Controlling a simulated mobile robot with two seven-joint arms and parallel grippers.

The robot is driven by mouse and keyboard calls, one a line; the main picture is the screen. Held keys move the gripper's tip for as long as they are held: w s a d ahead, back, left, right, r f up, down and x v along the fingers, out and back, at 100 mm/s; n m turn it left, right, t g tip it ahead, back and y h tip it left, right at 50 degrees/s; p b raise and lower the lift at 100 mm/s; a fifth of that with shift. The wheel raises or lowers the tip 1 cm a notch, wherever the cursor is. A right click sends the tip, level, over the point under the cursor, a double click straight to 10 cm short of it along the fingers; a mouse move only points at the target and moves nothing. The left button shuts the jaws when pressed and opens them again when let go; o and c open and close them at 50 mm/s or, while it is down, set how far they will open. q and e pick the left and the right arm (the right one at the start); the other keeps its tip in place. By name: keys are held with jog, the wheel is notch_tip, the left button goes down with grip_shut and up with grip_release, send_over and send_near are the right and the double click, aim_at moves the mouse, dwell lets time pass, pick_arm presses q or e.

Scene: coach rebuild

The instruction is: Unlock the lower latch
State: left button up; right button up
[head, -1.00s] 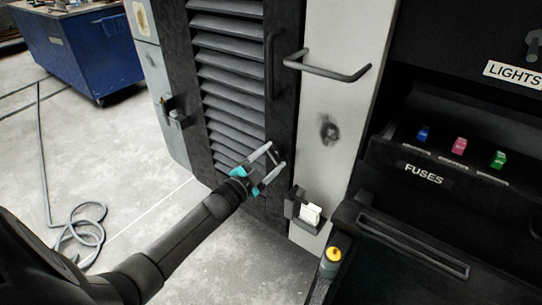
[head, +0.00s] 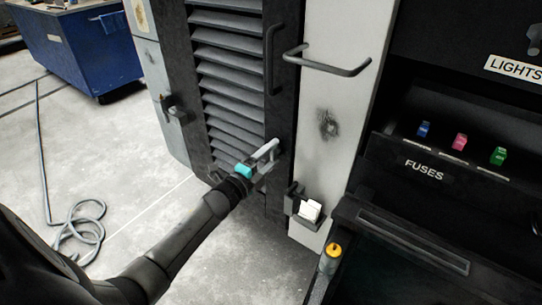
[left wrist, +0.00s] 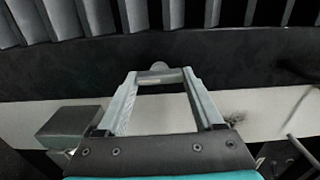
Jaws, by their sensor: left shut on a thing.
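The louvered door (head: 232,85) has a black frame. The lower latch (left wrist: 160,68) is a small dark piece with a rounded end on that frame, seen in the left wrist view between my fingertips. In the head view my gripper mostly hides it. My left gripper (head: 272,154) is shut on the latch, with its fingers against the lower right of the door frame. It also shows in the left wrist view (left wrist: 160,80), one finger on each side of the latch. My right gripper is not in view.
A vertical handle (head: 270,60) is higher on the frame; a horizontal bar handle (head: 330,66) is on the pale panel. A black bracket (head: 294,201) with a white block (head: 310,211) sits below right. A fuse shelf (head: 450,150) stands right. Floor at left holds a coiled hose (head: 85,225).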

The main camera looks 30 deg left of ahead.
pick_arm(q)
jog(key=shift+m, duration=0.3)
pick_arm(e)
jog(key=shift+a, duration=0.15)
pick_arm(q)
jog(key=o, duration=1.4)
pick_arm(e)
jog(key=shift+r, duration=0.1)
pick_arm(q)
jog(key=shift+s, duration=0.3)
jog(key=shift+s+a+p, duration=0.2)
jog(key=shift+s+p, duration=0.35)
jog(key=shift+s, duration=1.9)
jog(key=shift+s+a+p, duration=0.2)
jog(key=shift+s+p, duration=0.4)
jog(key=shift+s, duration=1.8)
jog(key=shift+s+a+p, duration=0.2)
jog(key=shift+s+p, duration=0.35)
jog(key=shift+s, duration=1.9)
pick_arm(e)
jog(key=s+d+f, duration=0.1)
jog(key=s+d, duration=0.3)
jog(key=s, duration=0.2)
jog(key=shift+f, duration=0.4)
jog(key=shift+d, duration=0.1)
